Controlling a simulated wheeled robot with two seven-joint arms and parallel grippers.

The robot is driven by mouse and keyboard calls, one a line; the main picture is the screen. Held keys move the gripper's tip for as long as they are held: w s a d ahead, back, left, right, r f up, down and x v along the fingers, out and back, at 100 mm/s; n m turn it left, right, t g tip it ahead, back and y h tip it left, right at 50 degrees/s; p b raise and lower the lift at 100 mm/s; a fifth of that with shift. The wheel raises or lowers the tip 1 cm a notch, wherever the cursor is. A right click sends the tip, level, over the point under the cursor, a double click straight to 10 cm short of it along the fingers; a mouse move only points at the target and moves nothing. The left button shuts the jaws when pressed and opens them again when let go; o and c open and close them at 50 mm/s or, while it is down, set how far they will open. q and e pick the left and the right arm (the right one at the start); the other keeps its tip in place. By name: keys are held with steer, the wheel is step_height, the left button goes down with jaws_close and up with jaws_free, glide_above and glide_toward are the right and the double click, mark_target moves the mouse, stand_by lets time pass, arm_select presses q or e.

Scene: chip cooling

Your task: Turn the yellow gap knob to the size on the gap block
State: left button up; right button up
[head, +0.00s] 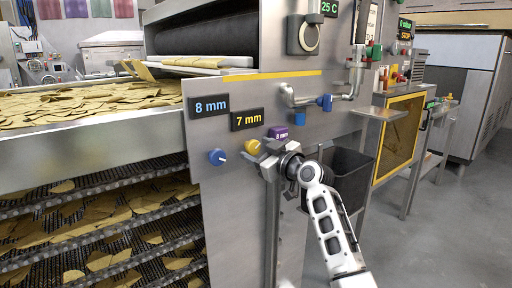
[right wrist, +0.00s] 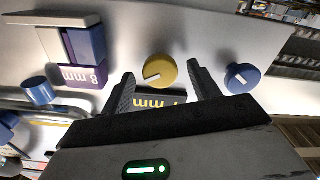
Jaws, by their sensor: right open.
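The yellow gap knob (head: 252,146) is on the steel panel, under a display (head: 247,119) reading 7 mm in yellow. In the right wrist view the knob (right wrist: 160,68) shows a pale pointer line toward the lower left. The purple gap block (head: 278,132) sits right of the knob; in the right wrist view the block (right wrist: 84,76) reads 8 mm, upside down. My right gripper (right wrist: 160,75) is open, with one finger on each side of the yellow knob; contact cannot be told. In the head view the right gripper (head: 264,158) is close to the panel. My left gripper is not in view.
A blue knob (head: 217,156) is left of the yellow one, under a display (head: 208,106) reading 8 mm in blue. A pipe with a blue valve (head: 325,102) is to the upper right. A dark bin (head: 350,170) stands right of my wrist. Chip racks (head: 100,220) are at left.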

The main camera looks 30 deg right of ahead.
steer(key=shift+w+a, duration=0.1)
steer(key=shift+w, duration=0.55)
steer(key=c, duration=1)
steer(key=shift+m, duration=0.3)
